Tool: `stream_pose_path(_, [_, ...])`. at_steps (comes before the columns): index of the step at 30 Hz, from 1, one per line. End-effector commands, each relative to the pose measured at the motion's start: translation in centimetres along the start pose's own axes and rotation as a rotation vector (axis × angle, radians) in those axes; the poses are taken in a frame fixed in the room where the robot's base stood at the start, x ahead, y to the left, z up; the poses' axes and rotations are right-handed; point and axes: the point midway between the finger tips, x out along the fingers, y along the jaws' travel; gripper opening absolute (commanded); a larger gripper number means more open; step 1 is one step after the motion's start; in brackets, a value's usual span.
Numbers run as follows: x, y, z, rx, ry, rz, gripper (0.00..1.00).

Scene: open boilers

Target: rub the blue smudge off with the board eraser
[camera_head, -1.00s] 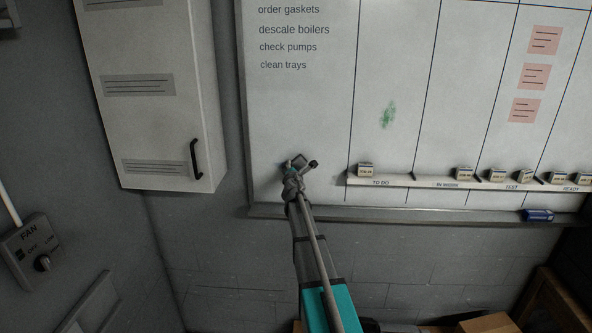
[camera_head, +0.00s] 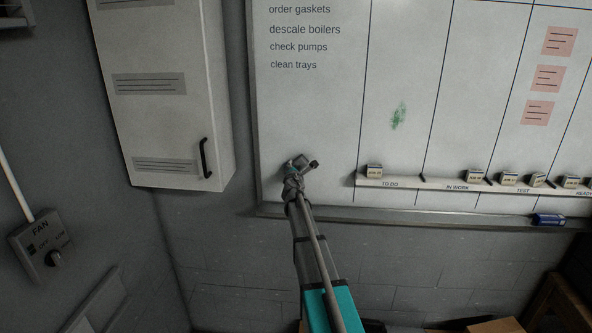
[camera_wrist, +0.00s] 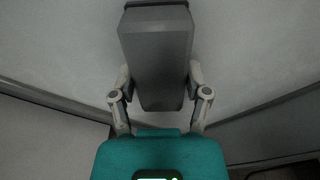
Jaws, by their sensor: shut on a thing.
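A grey block with a dark far end, apparently the board eraser (camera_wrist: 155,55), is held between the two fingers of my gripper (camera_wrist: 160,82) in the wrist view. In the head view my gripper (camera_head: 299,168) is small, in front of the lower left of the whiteboard (camera_head: 300,110), below the written list. I cannot tell whether the eraser touches the board. No blue smudge shows in either view; the area behind the gripper and eraser is hidden. A green smudge (camera_head: 398,116) is on the board, up and to the right of my gripper.
A narrow shelf (camera_head: 415,184) with several small labelled blocks is right of my gripper. A dark blue block (camera_head: 548,219) lies on the board's bottom ledge (camera_head: 400,217). A wall cabinet (camera_head: 165,90) stands left, a fan switch (camera_head: 42,245) lower left. The board around the gripper is clear.

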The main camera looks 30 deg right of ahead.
Motion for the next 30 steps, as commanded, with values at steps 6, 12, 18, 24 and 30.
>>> stream_pose_path(6, [0.2,1.0,-1.1,0.000,0.001,0.001,0.24])
stream_pose_path(12, [0.2,1.6,-1.8,0.000,0.000,0.000,0.24])
stream_pose_path(18, [0.2,1.7,-1.9,0.000,0.000,0.000,0.24])
stream_pose_path(24, [0.2,1.7,-1.9,0.000,0.000,0.000,0.24])
stream_pose_path(30, [0.3,2.1,-2.4,0.000,0.000,0.000,0.24])
